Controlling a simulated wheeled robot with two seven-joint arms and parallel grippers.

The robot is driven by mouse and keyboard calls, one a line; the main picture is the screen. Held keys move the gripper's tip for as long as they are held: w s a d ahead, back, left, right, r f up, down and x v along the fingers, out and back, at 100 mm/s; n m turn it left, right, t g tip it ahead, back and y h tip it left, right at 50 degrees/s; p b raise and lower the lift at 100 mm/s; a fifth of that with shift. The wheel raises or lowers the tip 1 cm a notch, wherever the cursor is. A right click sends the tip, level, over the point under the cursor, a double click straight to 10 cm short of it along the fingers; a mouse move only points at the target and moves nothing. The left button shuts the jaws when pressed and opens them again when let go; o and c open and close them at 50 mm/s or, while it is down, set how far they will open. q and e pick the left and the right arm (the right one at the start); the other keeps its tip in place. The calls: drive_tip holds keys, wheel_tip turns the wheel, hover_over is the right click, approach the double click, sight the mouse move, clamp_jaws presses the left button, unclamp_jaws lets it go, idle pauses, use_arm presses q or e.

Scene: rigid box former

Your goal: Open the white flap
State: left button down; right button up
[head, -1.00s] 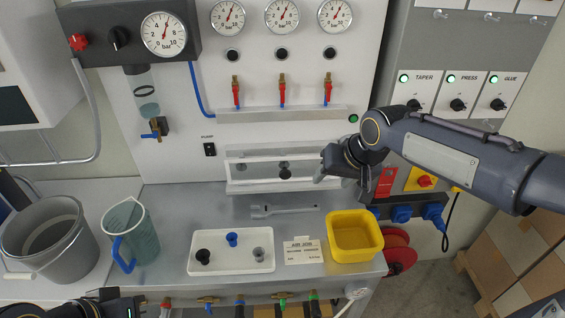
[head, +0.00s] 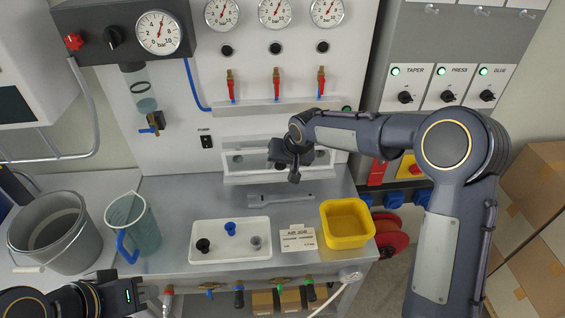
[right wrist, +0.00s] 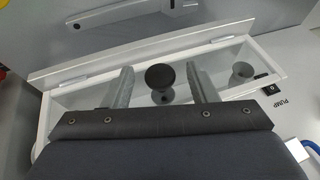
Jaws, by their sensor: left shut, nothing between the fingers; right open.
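The white flap (head: 245,180) is a long narrow strip along the lower front edge of a white recess (head: 222,160) in the panel. In the right wrist view the flap (right wrist: 140,50) lies tilted outward on two hinges, and the recess is uncovered. A black knob-shaped piece (right wrist: 160,76) stands inside between grey ones (right wrist: 243,72). My right gripper (head: 294,177) is at the middle of the recess. Its two fingers (right wrist: 160,68) are apart, either side of the black piece, with nothing held; contact cannot be told. My left gripper (head: 138,296) is shut and empty at lower left.
A grey tool (head: 280,197) lies below the recess. A white tray (head: 215,250) with small cups, a label card (head: 298,238) and a yellow bin (head: 346,222) stand in front. A jug (head: 140,225) and bucket (head: 50,235) are at left.

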drive_tip(key=shift+c, duration=0.2)
clamp_jaws()
drive_tip(key=s+f+t+b, duration=0.1)
drive_tip(key=t+b, duration=0.1)
drive_tip(key=b, duration=0.8)
drive_tip(key=s+f+t+b, duration=0.1)
drive_tip(key=t+b, duration=0.1)
drive_tip(key=b, duration=0.8)
drive_tip(key=s+f+n+t+b, duration=0.1)
drive_tip(key=t+b, duration=0.2)
drive_tip(key=b, duration=0.7)
drive_tip(key=shift+s+f+y, duration=0.15)
drive_tip(key=shift+f+y, duration=0.15)
drive_tip(key=shift+o, duration=0.2)
unclamp_jaws()
drive_tip(key=v, duration=0.8)
